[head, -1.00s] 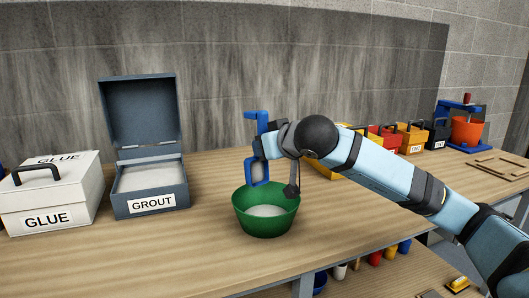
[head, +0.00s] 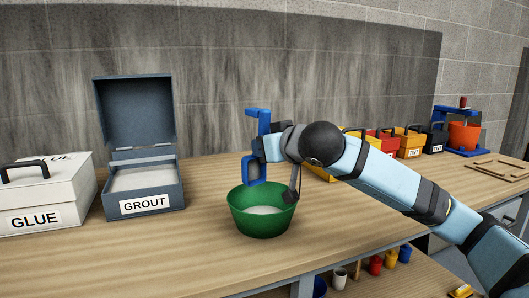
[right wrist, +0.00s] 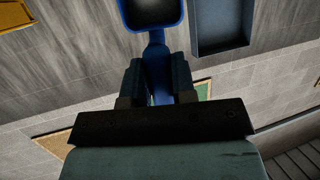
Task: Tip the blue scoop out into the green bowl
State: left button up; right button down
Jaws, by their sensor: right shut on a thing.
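The blue scoop (head: 255,170) is in my right gripper (head: 268,147), above the green bowl (head: 258,225). Its handle points up and its cup hangs down near the bowl's back rim. The scoop also shows in the right wrist view (right wrist: 153,14), where its cup looks dark blue inside with no material visible. The right gripper's fingers (right wrist: 157,76) are shut on the scoop's handle. The bowl stands upright on the bench with pale grey material inside. I cannot tell whether scoop and rim touch. My left gripper is not in view.
An open grey GROUT box (head: 150,205) with pale material stands left of the bowl, beside a white GLUE box (head: 45,200). Coloured boxes (head: 408,140) and a blue stand with an orange bucket (head: 463,135) are at right. The bench (head: 150,250) is clear in front.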

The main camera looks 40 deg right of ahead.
pick_arm(q)
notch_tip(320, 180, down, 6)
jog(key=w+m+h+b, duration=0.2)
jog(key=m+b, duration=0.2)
jog(key=b, duration=0.9)
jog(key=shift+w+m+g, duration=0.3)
pick_arm(e)
jog(key=s+t, duration=0.1)
jog(key=s+f+t, duration=0.2)
jog(key=t, duration=0.1)
jog(key=shift+s, duration=0.3)
jog(key=shift+r, duration=0.1)
